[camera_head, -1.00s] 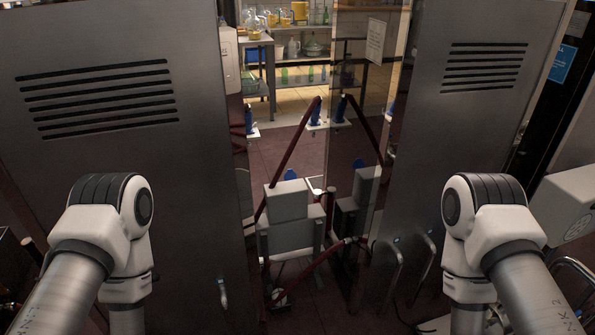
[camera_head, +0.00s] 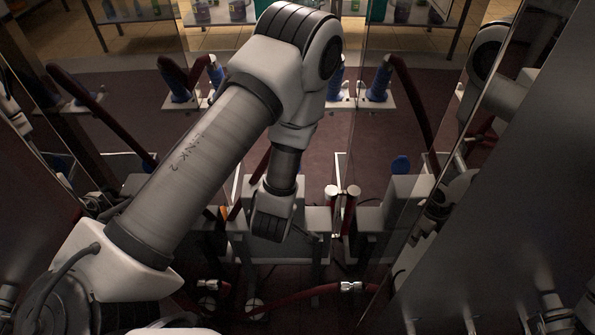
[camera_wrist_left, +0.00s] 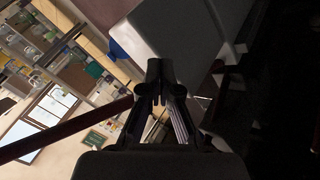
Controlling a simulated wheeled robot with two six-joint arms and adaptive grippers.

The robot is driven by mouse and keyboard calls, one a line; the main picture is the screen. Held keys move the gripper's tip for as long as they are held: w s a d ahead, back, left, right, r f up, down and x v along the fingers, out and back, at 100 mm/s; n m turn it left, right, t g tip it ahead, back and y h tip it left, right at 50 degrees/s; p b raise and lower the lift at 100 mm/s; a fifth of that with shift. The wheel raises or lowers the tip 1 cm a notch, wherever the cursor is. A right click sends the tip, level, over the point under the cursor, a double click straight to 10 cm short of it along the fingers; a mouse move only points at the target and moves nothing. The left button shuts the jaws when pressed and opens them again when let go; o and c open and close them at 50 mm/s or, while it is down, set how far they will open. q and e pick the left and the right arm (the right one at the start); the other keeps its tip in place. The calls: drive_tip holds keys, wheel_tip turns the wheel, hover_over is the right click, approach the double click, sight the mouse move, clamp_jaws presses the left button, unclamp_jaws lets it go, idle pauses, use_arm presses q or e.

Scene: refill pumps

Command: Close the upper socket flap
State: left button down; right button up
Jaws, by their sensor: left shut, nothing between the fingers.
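My left arm (camera_head: 283,185) reaches in from the left across the head view, and its wrist hides most of the grey pump unit (camera_head: 318,219). My left gripper (camera_wrist_left: 155,70) is shut and empty in the left wrist view, its tips close to the edge of a pale grey box (camera_wrist_left: 190,30). A blue piece (camera_wrist_left: 118,50), possibly a raised flap, sticks out beside that box, left of the fingertips. In the head view a blue round piece (camera_head: 400,165) stands up above a grey box at right, seemingly a mirror image. The upper socket itself is hidden. My right gripper is not in view.
Shiny panels (camera_head: 510,200) flank the work area and mirror parts of the scene. Dark red hoses (camera_head: 310,292) run low across the front. Blue-and-white fittings (camera_head: 180,90) stand farther back. Shelves line the far background.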

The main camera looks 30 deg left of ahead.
use_arm(q)
drive_tip(key=w+a+r+n+t+y+b, duration=0.2)
drive_tip(key=w+a+r+n+t+b, duration=0.15)
drive_tip(key=w+n, duration=0.4)
drive_tip(key=x, duration=1.2)
drive_tip(key=shift+f, duration=0.35)
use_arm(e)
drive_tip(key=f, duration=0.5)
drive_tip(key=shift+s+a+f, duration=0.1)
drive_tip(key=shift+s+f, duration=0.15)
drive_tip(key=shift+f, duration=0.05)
use_arm(q)
drive_tip(key=shift+w+g, duration=0.1)
drive_tip(key=shift+g, duration=0.15)
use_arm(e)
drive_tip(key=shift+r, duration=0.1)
